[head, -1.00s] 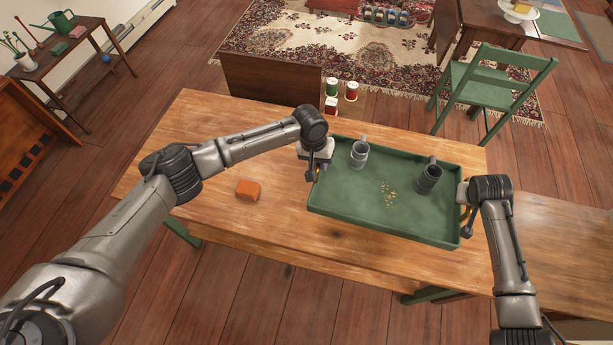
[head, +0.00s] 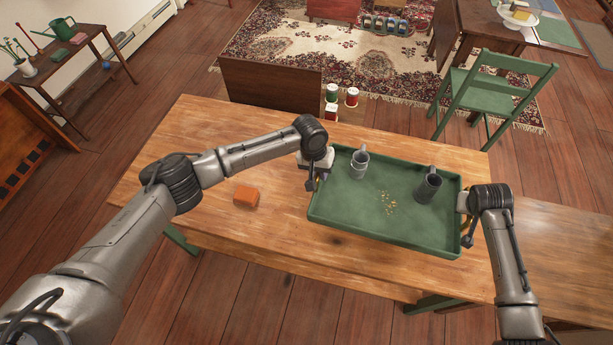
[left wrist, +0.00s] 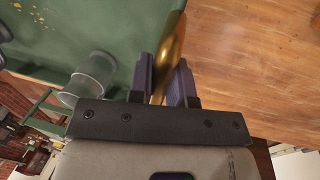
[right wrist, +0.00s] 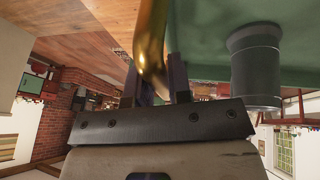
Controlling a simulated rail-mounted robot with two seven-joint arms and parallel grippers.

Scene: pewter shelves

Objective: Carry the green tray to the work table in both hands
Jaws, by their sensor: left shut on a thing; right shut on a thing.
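The green tray (head: 350,215) is over the wooden work table (head: 290,245), near its right end; I cannot tell if it touches the top. On it are a light grey mug (head: 359,164), a dark grey mug (head: 428,188) and yellowish crumbs (head: 388,203). My left gripper (head: 313,178) is shut on the brass handle (left wrist: 170,55) at the tray's left end. My right gripper (head: 467,212) is at the right end, shut on the other brass handle (right wrist: 150,50). The dark mug stands close to it in the right wrist view (right wrist: 255,65).
An orange block (head: 246,196) lies on the table left of the tray. A lower wooden surface (head: 560,250) adjoins at the right. A green chair (head: 490,90) and several spools (head: 332,93) stand beyond the table.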

